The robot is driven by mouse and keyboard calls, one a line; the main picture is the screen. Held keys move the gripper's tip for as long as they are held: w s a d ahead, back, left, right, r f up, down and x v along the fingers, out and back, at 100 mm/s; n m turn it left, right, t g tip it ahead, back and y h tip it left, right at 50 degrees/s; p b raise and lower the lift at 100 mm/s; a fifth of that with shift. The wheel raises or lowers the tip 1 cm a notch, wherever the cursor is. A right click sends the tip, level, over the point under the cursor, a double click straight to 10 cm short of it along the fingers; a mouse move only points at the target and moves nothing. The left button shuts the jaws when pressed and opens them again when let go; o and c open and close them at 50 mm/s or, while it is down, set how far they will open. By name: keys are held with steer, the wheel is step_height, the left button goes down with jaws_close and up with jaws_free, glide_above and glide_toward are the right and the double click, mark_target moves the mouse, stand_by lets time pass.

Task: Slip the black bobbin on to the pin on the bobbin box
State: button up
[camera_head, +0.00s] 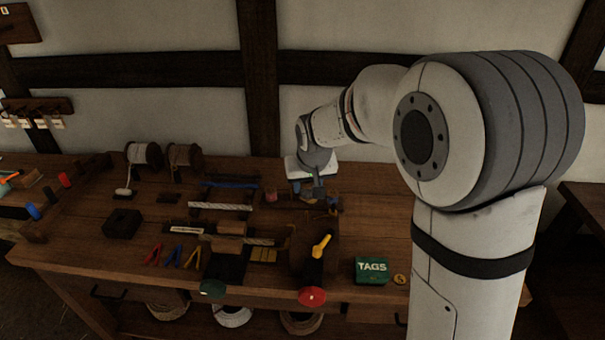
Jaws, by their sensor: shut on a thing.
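My gripper (316,193) is over the back middle of the workbench, pointing down, small and dark in this view. It is shut on a small dark thing, which I take for the black bobbin; its outline merges with the fingers.
Two spools (185,157) stand at the back left. A dark block (122,222), coloured pliers (172,256) and rope pieces lie left of my gripper. A yellow-handled tool (321,245) and a green TAGS box (371,270) are in front. The bench right of my gripper is mostly clear.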

mark_target(307, 212)
steer(key=shift+f+b, duration=1.15)
steer(key=shift+f, duration=0.9)
steer(key=shift+f, duration=0.1)
steer(key=shift+f+b, duration=2.7)
steer(key=shift+f, duration=0.25)
steer(key=o, duration=1)
steer(key=shift+o, duration=0.2)
steer(key=shift+r, duration=0.15)
